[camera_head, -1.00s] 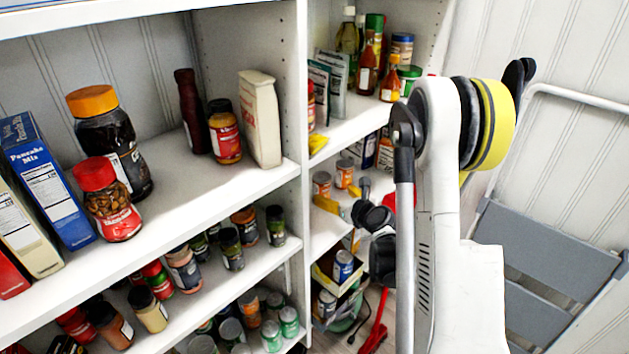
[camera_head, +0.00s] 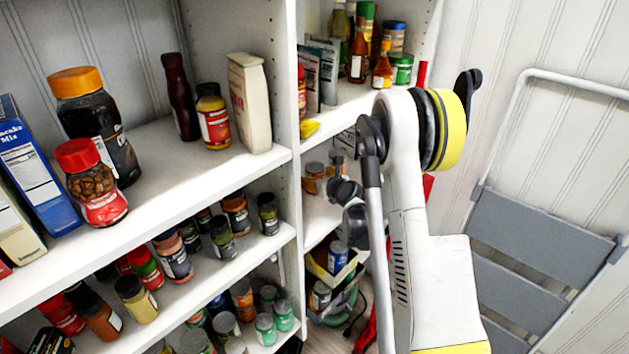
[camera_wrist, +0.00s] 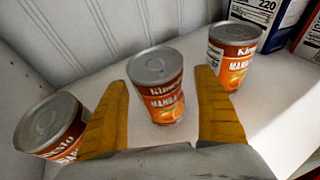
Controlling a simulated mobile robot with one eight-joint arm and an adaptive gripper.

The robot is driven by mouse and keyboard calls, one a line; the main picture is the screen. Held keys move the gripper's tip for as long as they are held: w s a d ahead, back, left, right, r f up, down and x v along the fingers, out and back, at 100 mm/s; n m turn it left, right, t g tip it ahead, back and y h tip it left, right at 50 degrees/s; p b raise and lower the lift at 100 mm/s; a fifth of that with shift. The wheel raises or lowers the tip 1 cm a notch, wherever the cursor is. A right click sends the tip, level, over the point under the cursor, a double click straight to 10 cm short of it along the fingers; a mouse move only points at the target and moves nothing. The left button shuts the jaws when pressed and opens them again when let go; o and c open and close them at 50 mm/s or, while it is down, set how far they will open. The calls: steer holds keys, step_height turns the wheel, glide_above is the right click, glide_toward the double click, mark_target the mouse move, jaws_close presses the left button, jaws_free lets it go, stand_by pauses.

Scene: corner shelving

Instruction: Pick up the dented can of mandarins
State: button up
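Three mandarin cans with orange and dark red labels and silver lids stand on a white shelf in the wrist view. The middle can (camera_wrist: 157,87) is between the fingers of my gripper (camera_wrist: 168,112), with a visible gap to each finger. The left can (camera_wrist: 56,130) is beside the left finger and partly covered by it. The right can (camera_wrist: 234,55) stands farther back, beyond the right finger. My gripper is open. I cannot tell for sure which can is dented. In the head view, some cans (camera_head: 314,170) show on the corner shelf, partly behind my arm.
Blue and red boxes (camera_wrist: 264,14) stand behind the right can. A shelf wall (camera_wrist: 18,85) is close on the left. In the head view, an upper shelf with bottles (camera_head: 358,58) is above the cans, and a grey step ladder (camera_head: 540,225) leans at the right.

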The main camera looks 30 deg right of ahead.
steer(key=c, duration=1.4)
steer(key=shift+r, duration=0.1)
